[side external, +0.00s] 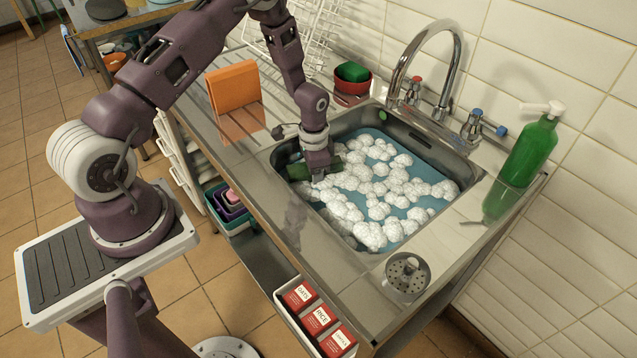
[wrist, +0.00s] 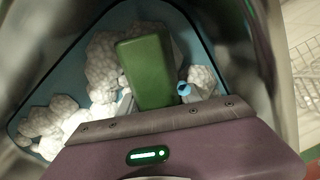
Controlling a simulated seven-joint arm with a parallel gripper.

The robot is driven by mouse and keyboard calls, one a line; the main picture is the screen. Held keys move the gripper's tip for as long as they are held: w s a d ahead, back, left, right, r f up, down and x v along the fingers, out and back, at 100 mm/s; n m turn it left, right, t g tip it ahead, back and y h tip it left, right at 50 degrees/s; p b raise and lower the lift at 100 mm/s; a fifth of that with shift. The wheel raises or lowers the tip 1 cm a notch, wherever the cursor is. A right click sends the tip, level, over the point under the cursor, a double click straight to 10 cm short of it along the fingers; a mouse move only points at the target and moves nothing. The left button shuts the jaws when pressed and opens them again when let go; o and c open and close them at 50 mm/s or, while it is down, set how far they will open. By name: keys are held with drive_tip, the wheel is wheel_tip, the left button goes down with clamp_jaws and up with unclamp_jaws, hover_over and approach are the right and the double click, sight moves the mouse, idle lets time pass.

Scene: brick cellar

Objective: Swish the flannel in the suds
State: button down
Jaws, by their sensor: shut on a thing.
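A green block-shaped piece, which I take to be the folded flannel (side external: 298,171), is in the left end of the sink. It also shows in the wrist view (wrist: 148,62), with white suds around it. The fingers are mostly hidden in the wrist view. White suds (side external: 372,190) float in clumps on blue water (side external: 428,172) in the steel sink (side external: 468,170). Whether the green piece's underside is below the water is hidden.
A chrome tap (side external: 455,65) arches behind the sink. A green soap bottle (side external: 530,150) stands at the right, and a red bowl (side external: 352,92) with a green item behind. An orange panel-like item (side external: 233,86) stands on the left drainboard, near a wire rack (side external: 290,35).

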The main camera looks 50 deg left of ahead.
drive_tip(key=shift+d, duration=2)
wheel_tip(320, 180, up, 17)
idle(0.4)
idle(1.1)
